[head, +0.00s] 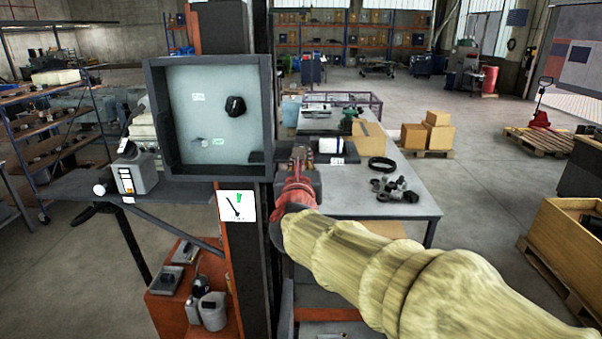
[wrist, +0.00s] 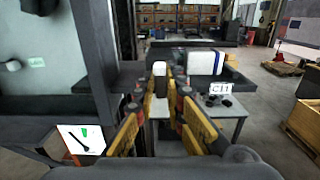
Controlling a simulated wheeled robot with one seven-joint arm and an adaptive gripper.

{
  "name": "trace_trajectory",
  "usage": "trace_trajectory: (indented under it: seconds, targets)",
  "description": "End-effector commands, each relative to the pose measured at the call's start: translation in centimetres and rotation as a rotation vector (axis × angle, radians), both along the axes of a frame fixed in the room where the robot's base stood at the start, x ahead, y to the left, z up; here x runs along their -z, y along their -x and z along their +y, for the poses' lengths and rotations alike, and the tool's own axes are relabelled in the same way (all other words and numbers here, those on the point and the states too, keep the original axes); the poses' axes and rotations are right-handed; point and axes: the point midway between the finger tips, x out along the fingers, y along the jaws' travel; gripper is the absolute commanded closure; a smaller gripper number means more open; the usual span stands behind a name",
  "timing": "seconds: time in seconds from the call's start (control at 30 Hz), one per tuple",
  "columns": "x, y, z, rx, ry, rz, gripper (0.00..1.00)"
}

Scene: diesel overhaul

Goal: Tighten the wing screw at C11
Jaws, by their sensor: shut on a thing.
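My gripper (head: 299,158) is beside the dark post, at the near end of the grey bench. In the wrist view its yellow-sided fingers (wrist: 163,92) reach forward and close around a small piece with a pale top, which appears to be the wing screw (wrist: 159,70). The fingers hide most of it, so its wings and how deep it sits cannot be told. A white label reading C11 (wrist: 221,88) is just right of the fingers, below a dark holder bearing a white cylinder with a blue band (wrist: 205,59). The label also shows small in the head view (head: 337,161).
An open grey box (head: 160,120) on the orange and dark post stands close left of my gripper. A white card with a green mark and black pointer (head: 237,206) hangs below it. The grey bench (head: 370,205) carries a black ring (head: 381,163) and dark parts.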

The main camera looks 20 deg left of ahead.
Motion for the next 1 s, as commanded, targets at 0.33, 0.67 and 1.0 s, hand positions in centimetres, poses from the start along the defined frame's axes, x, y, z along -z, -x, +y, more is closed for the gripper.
trace_trajectory:
  seconds: [0.33,0.67,1.0]
  targets:
    - [0.09,-0.04,0.0,0.0,-0.09,0.024,1.0]
    - [0.53,-0.05,-0.02,0.001,-0.186,0.044,1.0]
    - [0.49,-0.1,-0.01,0.001,-0.456,0.11,1.0]
